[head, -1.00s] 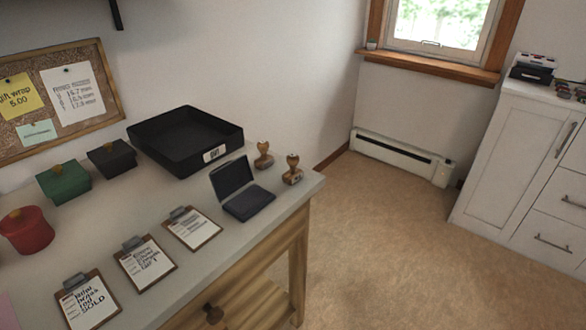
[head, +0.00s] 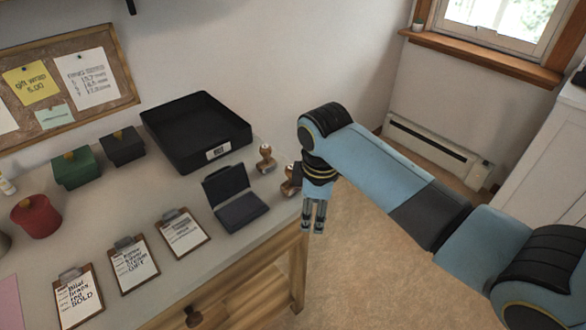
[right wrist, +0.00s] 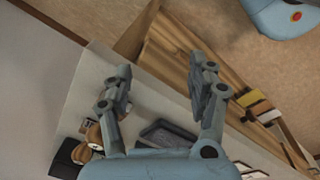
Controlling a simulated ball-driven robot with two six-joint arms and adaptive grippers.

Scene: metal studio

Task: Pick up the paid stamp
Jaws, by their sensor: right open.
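Two wooden-handled stamps stand at the right end of the table: one stamp (head: 266,158) near the black tray, and another stamp (head: 288,186) closer to the edge, partly hidden by my right gripper. I cannot read which is the paid stamp. My right gripper (head: 312,222) is open and empty, fingers pointing down just off the table's right edge, beside the nearer stamp. In the right wrist view, its fingers (right wrist: 162,72) are spread apart, with a wooden stamp (right wrist: 94,133) to the lower left. My left gripper is not in view.
An open ink pad (head: 238,205) lies left of the stamps, and also shows in the right wrist view (right wrist: 160,135). A black tray (head: 180,115) stands behind. Several clipboards (head: 183,235) lie along the front.

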